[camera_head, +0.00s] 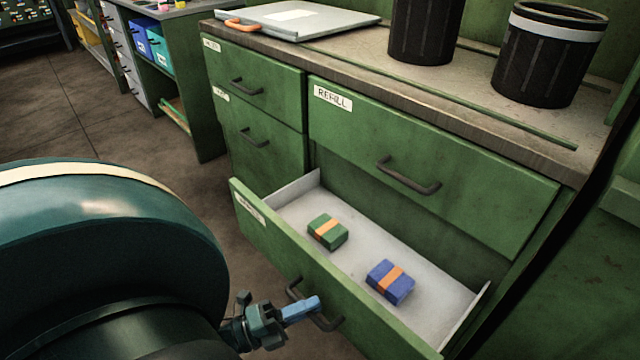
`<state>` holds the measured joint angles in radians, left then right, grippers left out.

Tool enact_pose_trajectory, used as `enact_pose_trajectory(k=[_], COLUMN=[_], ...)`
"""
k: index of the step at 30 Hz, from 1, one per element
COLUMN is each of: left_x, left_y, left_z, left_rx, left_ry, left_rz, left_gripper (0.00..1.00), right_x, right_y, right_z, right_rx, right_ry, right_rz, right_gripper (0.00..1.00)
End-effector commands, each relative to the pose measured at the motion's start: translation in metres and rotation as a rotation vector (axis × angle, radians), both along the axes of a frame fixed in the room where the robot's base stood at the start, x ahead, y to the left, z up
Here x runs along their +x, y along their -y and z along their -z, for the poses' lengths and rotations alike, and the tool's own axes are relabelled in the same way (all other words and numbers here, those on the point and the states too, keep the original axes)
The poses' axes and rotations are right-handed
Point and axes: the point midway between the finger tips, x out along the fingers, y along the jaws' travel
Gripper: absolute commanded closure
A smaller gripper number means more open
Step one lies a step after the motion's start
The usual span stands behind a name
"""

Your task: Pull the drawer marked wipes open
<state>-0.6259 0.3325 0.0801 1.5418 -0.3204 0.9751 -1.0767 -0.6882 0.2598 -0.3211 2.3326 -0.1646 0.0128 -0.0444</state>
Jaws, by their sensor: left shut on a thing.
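A green cabinet has its lower right drawer (390,341) pulled out, with its grey inside showing. A green box (322,236) and a blue box (384,291), each with an orange band, lie in it. The label (250,209) on this drawer's front is too slanted to read. My left gripper (301,308) is at the dark handle (328,322) of this open drawer, shut on it. The drawer above it (440,180) is shut and reads REFILL. Two smaller drawers on the left (280,80) are shut, their labels too small to read. My right gripper is not in view.
The cabinet's worktop (455,95) holds a flat grey case (330,20) with an orange handle and two black bins (545,60). A second bench (185,60) with blue bins stands behind on the left. Floor (60,110) is clear between.

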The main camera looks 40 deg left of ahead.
Motion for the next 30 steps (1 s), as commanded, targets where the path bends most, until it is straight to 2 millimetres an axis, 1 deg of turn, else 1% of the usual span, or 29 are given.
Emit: enact_pose_trajectory(k=[4,15,16,23,24,30], left_x=[-0.0066,-0.0075,-0.0075,-0.0073,-0.0073,-0.0073], left_y=[-0.0008,-0.001,-0.0011,-0.0009,-0.0009,-0.0007], left_z=[-0.0003,0.0,0.0,0.0,0.0,-0.0001], left_rx=[0.0,-0.001,-0.001,-0.001,0.0,0.0], left_ry=[0.0,0.001,0.001,0.001,0.001,0.001], left_rz=[-0.001,-0.001,-0.001,-0.001,0.0,0.0], left_gripper=[1.0,1.0,0.86,0.67,0.66,0.66], right_x=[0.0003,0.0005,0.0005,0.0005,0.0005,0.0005], right_y=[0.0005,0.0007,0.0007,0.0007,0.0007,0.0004], right_z=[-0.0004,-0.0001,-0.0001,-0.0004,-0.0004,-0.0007], right_rx=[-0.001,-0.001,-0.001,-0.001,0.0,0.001], right_ry=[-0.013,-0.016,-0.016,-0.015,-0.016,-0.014], right_rz=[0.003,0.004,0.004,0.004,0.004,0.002], right_gripper=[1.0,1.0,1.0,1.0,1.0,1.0])
